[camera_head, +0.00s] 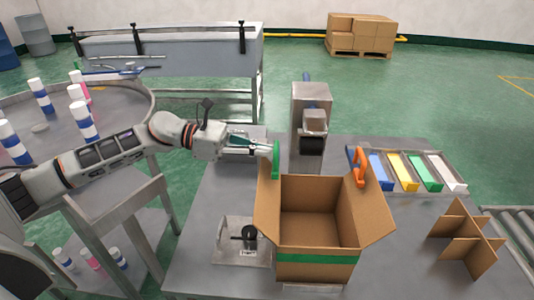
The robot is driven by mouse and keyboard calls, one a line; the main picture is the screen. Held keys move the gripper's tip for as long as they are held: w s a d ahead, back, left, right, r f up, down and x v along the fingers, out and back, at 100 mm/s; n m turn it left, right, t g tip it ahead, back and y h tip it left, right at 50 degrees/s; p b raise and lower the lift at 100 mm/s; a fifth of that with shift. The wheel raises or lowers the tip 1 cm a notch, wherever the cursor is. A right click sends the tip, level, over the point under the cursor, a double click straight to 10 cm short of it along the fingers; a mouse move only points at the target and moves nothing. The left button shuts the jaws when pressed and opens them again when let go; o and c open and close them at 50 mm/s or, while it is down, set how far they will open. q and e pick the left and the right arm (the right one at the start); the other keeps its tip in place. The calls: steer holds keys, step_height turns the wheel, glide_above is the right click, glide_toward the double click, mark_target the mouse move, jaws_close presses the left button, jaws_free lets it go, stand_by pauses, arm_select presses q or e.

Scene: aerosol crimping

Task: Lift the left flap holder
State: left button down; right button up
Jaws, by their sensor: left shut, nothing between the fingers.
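The green left flap holder (276,161) stands upright at the far top corner of the left flap of an open cardboard box (318,238). My left gripper (266,149) reaches in from the left. Its fingers are shut and empty, with the tips right beside the upper part of the green holder; I cannot tell whether they touch it. An orange flap holder (359,168) sits on the box's right flap. The box is empty inside and has a green band on its front. My right gripper is not in view.
A grey crimping machine (310,118) stands behind the box. A cardboard divider (464,240) and a tray of coloured blocks (407,172) are at the right. A small fixture (241,240) sits left of the box. A round table with aerosol cans (41,96) is at the left.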

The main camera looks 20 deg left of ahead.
arm_select(q)
steer(key=shift+w+a+r+n+g, duration=0.15)
steer(key=shift+w+r+n+g, duration=0.15)
steer(key=shift+w+r+n, duration=0.5)
steer(key=n, duration=0.1)
steer(key=w+r+n, duration=0.1)
steer(key=shift+w+a+r+n+h+b, duration=0.2)
steer(key=shift+a+r+n+h+b, duration=0.05)
steer(key=shift+r+n+h+b, duration=0.05)
steer(key=w+n+b, duration=0.1)
steer(key=n, duration=0.1)
steer(key=w+a+r+n, duration=0.1)
steer(key=w+n, duration=0.1)
steer(key=w+n+g+h+b, duration=0.1)
steer(key=w, duration=0.1)
steer(key=shift+a+r+n+b, duration=0.15)
steer(key=shift+n+b, duration=0.2)
steer(key=shift+n, duration=0.05)
steer(key=shift+w+a+f+n+h+b, duration=0.25)
steer(key=shift+w+n+b, duration=0.3)
steer(key=shift+w+n, duration=0.5)
steer(key=shift+w+a+f+n+h+b, duration=0.25)
steer(key=shift+w+n+b, duration=0.4)
steer(key=shift+n, duration=0.55)
steer(key=shift+w+a+f+n+h+b, duration=0.15)
steer(key=shift+w+a+n+b, duration=0.3)
steer(key=shift+w+n, duration=0.6)
steer(key=shift+d, duration=0.1)
